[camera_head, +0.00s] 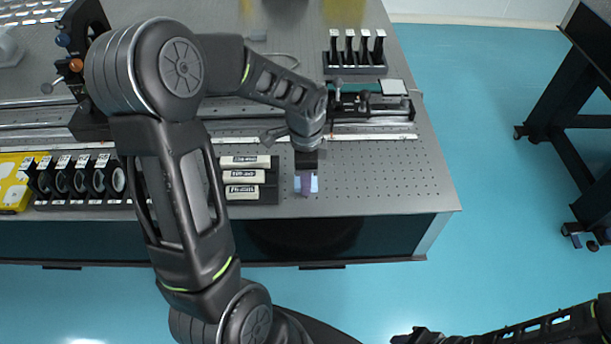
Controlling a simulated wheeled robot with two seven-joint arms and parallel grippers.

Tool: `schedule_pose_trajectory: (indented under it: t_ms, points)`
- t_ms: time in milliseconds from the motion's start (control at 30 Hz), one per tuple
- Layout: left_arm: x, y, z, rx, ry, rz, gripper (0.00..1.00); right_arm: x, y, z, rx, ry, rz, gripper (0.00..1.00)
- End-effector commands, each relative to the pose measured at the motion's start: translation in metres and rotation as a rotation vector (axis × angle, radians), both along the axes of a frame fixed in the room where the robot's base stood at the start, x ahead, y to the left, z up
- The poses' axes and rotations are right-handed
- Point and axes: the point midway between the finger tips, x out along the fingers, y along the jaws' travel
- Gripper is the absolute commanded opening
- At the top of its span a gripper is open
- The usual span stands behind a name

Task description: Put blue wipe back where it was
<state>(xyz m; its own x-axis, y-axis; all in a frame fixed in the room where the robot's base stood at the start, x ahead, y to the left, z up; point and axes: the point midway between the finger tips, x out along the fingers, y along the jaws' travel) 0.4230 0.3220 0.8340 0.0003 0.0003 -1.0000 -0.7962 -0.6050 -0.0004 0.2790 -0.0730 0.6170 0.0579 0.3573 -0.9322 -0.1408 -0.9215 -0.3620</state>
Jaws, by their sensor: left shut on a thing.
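The blue wipe (305,187) is a small, pale blue-violet piece at the front right part of the perforated optical table (400,180). My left gripper (306,168) points down over it and is shut on it. The arm's wrist hides the fingertips in part, and I cannot tell whether the wipe touches the table top. My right gripper (405,338) shows only in part at the bottom edge, well off the table, and its fingers are not clear.
A black holder with labelled white boxes (245,176) stands just left of the wipe. A rail with mounted optics (370,103) and a rack of several posts (356,50) lie behind. Lens mounts (75,180) line the left front. Bare table is at right.

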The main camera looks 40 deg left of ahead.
Motion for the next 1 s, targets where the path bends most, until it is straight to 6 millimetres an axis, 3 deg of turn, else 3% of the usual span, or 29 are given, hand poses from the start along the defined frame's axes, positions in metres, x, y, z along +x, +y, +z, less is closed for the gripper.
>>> schedule_pose_trajectory:
  t_ms: [67,100,333,733,1000]
  points:
    - [0.0,0.0,-0.004,0.0,0.0,0.0,0.01,0.0,0.0,-0.003,0.0,0.0,0.0,0.36]
    - [0.0,0.0,-0.003,0.0,0.0,0.0,0.41,0.0,0.0,-0.002,0.0,0.0,0.0,0.36]
    - [0.0,0.0,-0.002,0.0,0.0,0.0,0.6,0.0,0.0,-0.002,0.0,0.0,0.0,0.36]
    - [0.001,0.0,0.005,0.0,-0.002,0.001,0.6,0.0,0.0,0.0,0.0,0.0,0.0,0.36]
    - [0.002,0.0,0.047,0.001,-0.007,0.0,0.6,0.0,0.0,-0.002,0.0,0.0,0.0,0.36]
